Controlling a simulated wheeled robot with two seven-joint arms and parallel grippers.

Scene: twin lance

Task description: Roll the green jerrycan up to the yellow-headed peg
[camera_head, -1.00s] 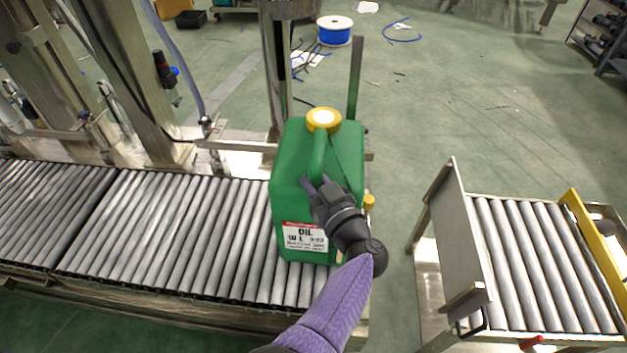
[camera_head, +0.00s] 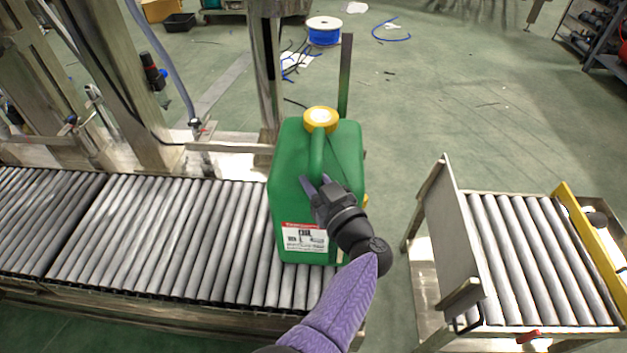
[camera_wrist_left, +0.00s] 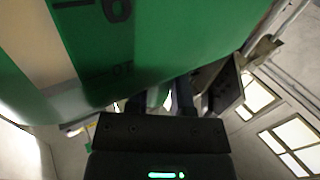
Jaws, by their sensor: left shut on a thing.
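The green jerrycan (camera_head: 288,190) with a yellow cap stands upright at the right end of the roller conveyor. Its white and red label reads OIL. My left gripper (camera_head: 318,188) is shut on the jerrycan's handle from the near side. In the left wrist view the jerrycan (camera_wrist_left: 190,40) fills the top, above the dark fingers (camera_wrist_left: 165,98). The yellow-headed peg (camera_head: 365,200) shows only as a sliver at the jerrycan's right edge. The rest of it is hidden, so I cannot tell whether they touch. My right gripper is not in view.
The roller conveyor (camera_head: 160,230) runs left from the jerrycan. A second roller table (camera_head: 540,260) with an upright metal plate (camera_head: 450,240) stands at the right, across a floor gap. A metal post (camera_head: 345,80) rises behind the jerrycan.

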